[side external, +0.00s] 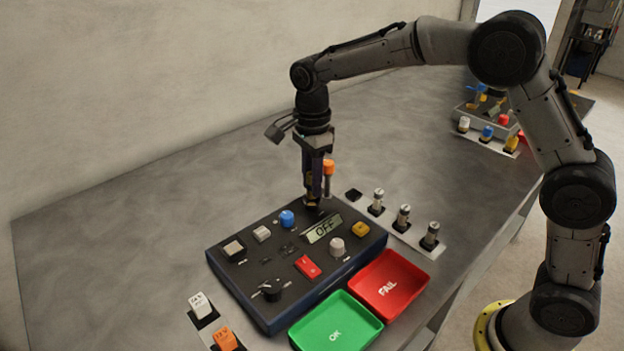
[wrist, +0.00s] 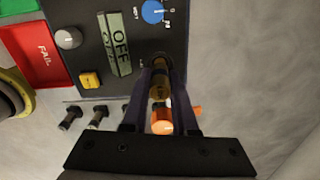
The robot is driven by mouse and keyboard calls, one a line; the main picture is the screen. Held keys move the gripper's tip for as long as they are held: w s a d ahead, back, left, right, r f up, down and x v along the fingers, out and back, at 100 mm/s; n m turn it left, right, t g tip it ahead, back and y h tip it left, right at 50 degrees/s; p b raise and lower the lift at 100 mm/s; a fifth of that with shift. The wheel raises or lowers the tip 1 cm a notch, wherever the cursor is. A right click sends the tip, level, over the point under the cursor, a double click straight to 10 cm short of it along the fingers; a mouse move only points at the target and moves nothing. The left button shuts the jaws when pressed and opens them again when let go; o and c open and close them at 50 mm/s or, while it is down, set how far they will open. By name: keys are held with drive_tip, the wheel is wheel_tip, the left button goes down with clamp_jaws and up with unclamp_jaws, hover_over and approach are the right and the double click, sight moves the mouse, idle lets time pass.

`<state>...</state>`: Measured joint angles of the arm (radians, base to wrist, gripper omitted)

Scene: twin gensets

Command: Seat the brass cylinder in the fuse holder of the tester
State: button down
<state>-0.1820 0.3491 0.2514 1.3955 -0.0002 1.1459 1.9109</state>
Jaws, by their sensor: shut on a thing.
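The tester (side external: 285,262) is a dark box with a display reading OFF (side external: 322,229). My gripper (side external: 313,205) points down over its far right corner, and its fingertips are close to the panel. In the wrist view my gripper (wrist: 158,72) is shut on the brass cylinder (wrist: 159,88), held between the two fingers. A dark round opening, seemingly the fuse holder (wrist: 157,58), shows at the fingertips and is mostly covered by them. I cannot tell whether the cylinder is inside it. An orange-capped part (side external: 328,167) stands right beside the fingers; it also shows in the wrist view (wrist: 163,121).
A rack (side external: 421,243) right of the tester holds three metal-topped cylinders and an empty slot (side external: 354,194). A green OK tray (side external: 336,322) and red FAIL tray (side external: 390,284) lie in front. The blue knob (side external: 287,219) is near my gripper.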

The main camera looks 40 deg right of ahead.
drive_tip(key=shift+f, duration=1.15)
idle(1.4)
drive_tip(key=shift+c, duration=1)
unclamp_jaws()
drive_tip(key=shift+r, duration=3.5)
